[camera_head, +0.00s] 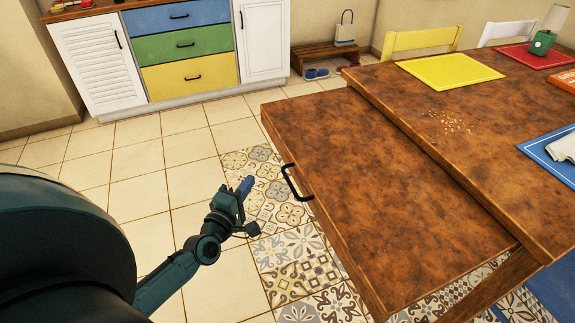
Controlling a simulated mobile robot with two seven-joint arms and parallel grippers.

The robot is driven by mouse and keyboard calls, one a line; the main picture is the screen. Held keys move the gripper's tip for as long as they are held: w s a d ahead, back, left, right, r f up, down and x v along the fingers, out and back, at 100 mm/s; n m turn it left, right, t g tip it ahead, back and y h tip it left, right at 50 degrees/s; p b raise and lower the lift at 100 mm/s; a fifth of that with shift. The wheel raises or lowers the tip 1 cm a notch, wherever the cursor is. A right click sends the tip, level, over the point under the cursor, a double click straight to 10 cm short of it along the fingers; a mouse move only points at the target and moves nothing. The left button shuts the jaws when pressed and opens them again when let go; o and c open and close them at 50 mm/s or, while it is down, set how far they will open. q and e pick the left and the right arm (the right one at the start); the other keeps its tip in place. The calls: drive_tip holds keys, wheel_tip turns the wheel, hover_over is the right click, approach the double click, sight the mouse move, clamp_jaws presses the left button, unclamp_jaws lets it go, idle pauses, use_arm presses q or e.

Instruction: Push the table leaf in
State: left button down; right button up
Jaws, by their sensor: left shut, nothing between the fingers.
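The table leaf (385,205) is a brown wooden panel sticking out to the left from under the main table top (450,110), a little lower than it. A black handle (291,183) is fixed to the leaf's left edge. My left gripper (246,185) is shut and empty, over the floor to the left of the handle, apart from it. My left arm comes in from the lower left. My right gripper is not in view.
Yellow (450,71), red and blue mats (545,155) and crumbs lie on the table top. A yellow chair (422,41) stands behind. A cabinet with coloured drawers (185,45) and a low bench (325,57) stand at the back wall. Tiled floor left of the leaf is clear.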

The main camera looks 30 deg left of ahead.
use_arm(q)
drive_tip(key=b, duration=0.1)
approach(285, 149)
drive_tip(key=w+a, duration=0.3)
drive_tip(key=w+d, duration=0.2)
drive_tip(key=w, duration=0.1)
drive_tip(key=shift+d, duration=0.15)
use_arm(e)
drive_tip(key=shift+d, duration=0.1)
use_arm(q)
drive_tip(key=shift+d, duration=0.1)
